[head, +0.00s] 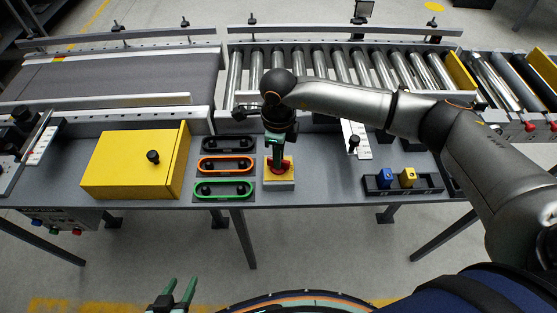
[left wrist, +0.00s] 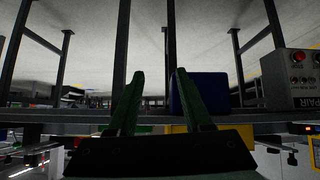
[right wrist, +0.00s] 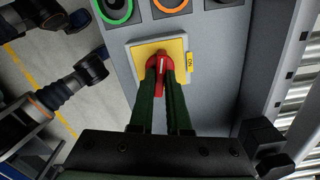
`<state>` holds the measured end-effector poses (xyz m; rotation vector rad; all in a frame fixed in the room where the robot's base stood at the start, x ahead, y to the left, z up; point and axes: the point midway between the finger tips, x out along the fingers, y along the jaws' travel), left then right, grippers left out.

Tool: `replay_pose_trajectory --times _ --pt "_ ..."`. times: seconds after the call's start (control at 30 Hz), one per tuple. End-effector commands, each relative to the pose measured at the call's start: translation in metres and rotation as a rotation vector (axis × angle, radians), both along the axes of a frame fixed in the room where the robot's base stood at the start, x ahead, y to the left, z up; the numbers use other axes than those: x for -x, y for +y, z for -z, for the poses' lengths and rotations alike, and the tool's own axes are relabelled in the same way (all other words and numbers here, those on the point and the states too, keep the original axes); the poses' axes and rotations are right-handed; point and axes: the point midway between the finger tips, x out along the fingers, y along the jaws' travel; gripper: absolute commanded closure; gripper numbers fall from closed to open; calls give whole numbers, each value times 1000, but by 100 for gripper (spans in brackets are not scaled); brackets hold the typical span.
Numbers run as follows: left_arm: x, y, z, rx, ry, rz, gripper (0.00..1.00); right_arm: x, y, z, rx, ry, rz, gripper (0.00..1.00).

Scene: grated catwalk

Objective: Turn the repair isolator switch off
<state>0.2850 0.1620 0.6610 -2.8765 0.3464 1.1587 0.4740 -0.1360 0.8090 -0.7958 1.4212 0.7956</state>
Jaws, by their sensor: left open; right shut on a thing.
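The isolator switch has a red rotary handle (head: 281,167) on a yellow plate (head: 287,183), mounted on a box on the grey table. My right gripper (head: 277,155) reaches down to it from above and is shut on the red handle. In the right wrist view, the green fingers (right wrist: 160,72) close around the red handle (right wrist: 156,62), hiding part of it. An ON label (right wrist: 190,62) shows at the plate's edge. My left gripper (head: 175,292) is open and empty, low in front of the table. The left wrist view shows its spread fingers (left wrist: 160,80).
A yellow box with a black knob (head: 135,165) and several coloured-ring holders (head: 224,165) stand left of the switch. A black tray (head: 403,184) with blue and yellow blocks is at right. Conveyors run behind. A grey panel with partly readable lettering (left wrist: 300,85) shows in the left wrist view.

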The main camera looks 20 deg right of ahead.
Motion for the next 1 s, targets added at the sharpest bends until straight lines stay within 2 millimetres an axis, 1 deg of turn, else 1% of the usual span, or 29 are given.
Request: replay_pose_trajectory --times 0.03,0.17,0.4,0.63,1.0 --pt "-2 -4 4 5 -3 6 50 -1 0 2 0 -4 -38 100" --pt "-7 -11 3 16 -13 18 50 -1 0 2 0 -2 -126 100" --pt "-15 -15 5 17 -21 28 50 -1 0 1 -1 -2 -236 100" --pt "-15 -19 5 23 -22 36 50 -1 0 -1 -1 -3 -280 100" --pt "-14 -19 5 23 -20 38 50 -1 1 -1 -2 -3 -288 100"
